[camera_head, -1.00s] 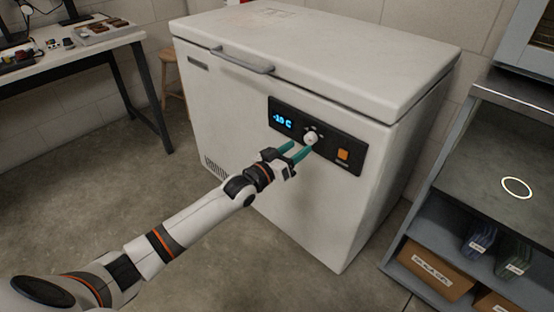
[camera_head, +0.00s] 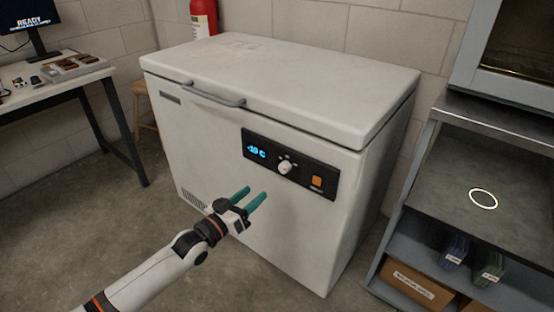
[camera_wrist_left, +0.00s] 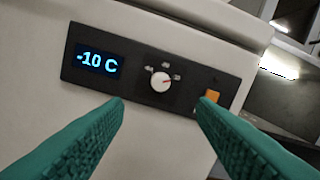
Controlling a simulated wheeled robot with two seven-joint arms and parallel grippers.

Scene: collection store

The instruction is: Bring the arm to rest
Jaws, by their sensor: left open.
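My left gripper (camera_head: 251,196) is open and empty, with two teal fingers pointing at the front of a white chest freezer (camera_head: 225,140). It is apart from the control panel (camera_head: 255,145) and below it in the head view. The white knob (camera_head: 285,167) on the panel is free of the fingers. In the left wrist view the fingers stand wide apart below the knob (camera_wrist_left: 161,83), and the display (camera_wrist_left: 97,61) reads -10 C. An orange button (camera_head: 317,181) sits right of the knob. The freezer lid is shut. My right gripper is not in view.
A grey shelf unit (camera_head: 500,135) stands at right, with a white ring (camera_head: 483,199) on its top and a cardboard box (camera_head: 420,285) below. A desk (camera_head: 70,85) with a monitor and a wooden stool (camera_head: 146,110) are at left. A red extinguisher (camera_head: 203,17) is behind the freezer.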

